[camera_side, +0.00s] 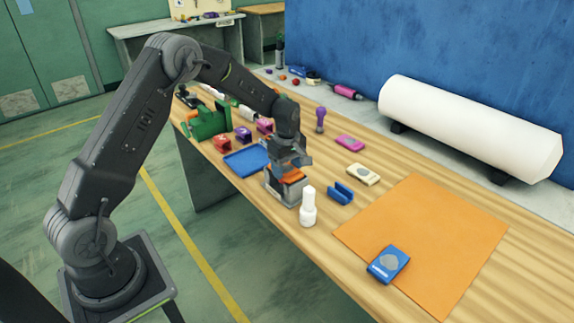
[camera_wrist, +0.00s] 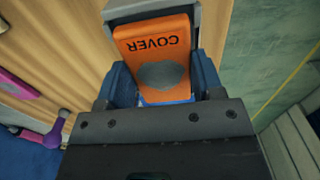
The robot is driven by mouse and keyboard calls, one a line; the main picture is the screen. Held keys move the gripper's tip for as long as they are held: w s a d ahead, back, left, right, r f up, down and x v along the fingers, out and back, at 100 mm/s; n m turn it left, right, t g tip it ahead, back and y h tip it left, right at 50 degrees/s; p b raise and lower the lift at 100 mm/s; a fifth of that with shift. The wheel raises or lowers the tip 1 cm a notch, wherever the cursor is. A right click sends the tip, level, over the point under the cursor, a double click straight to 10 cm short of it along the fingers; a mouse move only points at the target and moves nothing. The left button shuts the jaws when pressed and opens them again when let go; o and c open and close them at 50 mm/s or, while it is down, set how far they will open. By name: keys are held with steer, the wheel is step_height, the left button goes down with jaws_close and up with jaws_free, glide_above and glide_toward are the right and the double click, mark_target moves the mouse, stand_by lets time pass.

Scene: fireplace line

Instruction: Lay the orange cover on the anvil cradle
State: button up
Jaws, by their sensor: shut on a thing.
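The orange cover (camera_side: 292,176) is between the jaws of my gripper (camera_side: 289,164), which is shut on it. In the wrist view the cover (camera_wrist: 152,45) shows its word COVER upside down and a dark grey patch, with the blue-grey fingers of my gripper (camera_wrist: 164,82) on either side. A grey cradle (camera_side: 284,194), which looks like the anvil cradle, stands on the bench right under the cover. Its grey rim (camera_wrist: 194,22) frames the far end of the cover in the wrist view. Whether the cover rests fully in the cradle is hidden by the gripper.
A white bottle (camera_side: 308,210) stands close in front of the cradle, with a blue bracket (camera_side: 340,193) to its right. A blue tray (camera_side: 246,160) lies left. An orange sheet (camera_side: 430,230) bears a blue piece (camera_side: 388,264). A green vise-like block (camera_side: 207,123) stands further back.

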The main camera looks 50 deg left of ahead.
mark_target(287, 169)
steer(key=shift+f, duration=0.4)
stand_by(0.3)
steer(key=o, duration=1)
steer(key=shift+o, duration=0.2)
step_height(287, 169, up, 14)
steer(key=shift+f, duration=0.1)
